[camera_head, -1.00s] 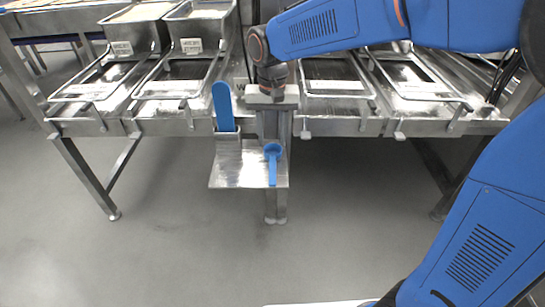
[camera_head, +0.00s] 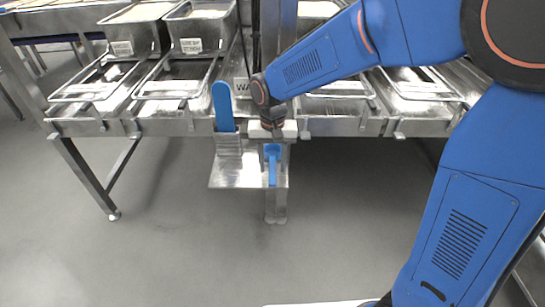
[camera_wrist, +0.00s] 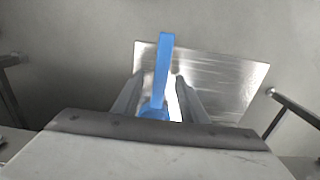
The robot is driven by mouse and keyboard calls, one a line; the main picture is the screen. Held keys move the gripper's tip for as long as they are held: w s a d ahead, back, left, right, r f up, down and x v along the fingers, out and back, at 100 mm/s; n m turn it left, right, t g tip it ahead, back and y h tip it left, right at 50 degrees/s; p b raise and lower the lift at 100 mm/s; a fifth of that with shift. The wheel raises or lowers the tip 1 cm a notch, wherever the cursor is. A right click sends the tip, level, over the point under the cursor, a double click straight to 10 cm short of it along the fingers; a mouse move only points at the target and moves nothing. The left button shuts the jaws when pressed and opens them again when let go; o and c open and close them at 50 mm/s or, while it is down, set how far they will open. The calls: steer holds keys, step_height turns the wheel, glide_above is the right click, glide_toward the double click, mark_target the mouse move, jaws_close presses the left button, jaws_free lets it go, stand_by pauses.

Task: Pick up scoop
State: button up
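The blue scoop (camera_head: 272,168) is at the small metal shelf (camera_head: 228,176), its handle pointing toward the front edge. In the wrist view the scoop handle (camera_wrist: 163,62) extends past the fingertips, and its blue bowl end lies low between the fingers, partly hidden by my gripper body. My gripper (camera_wrist: 157,78) is open, with one finger on each side of the scoop and a bright gap at the right finger. In the head view my gripper (camera_head: 273,140) is right over the scoop's far end; its fingers are hard to make out there.
A blue paddle-like tool (camera_head: 224,107) stands upright in a metal holder left of the scoop. Behind are a steel counter with metal trays (camera_head: 175,80) and deep containers (camera_head: 201,27). Open floor lies in front of the shelf.

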mark_target(272, 167)
jaws_close()
steer(key=shift+r, duration=0.1)
step_height(272, 167, up, 16)
stand_by(1.1)
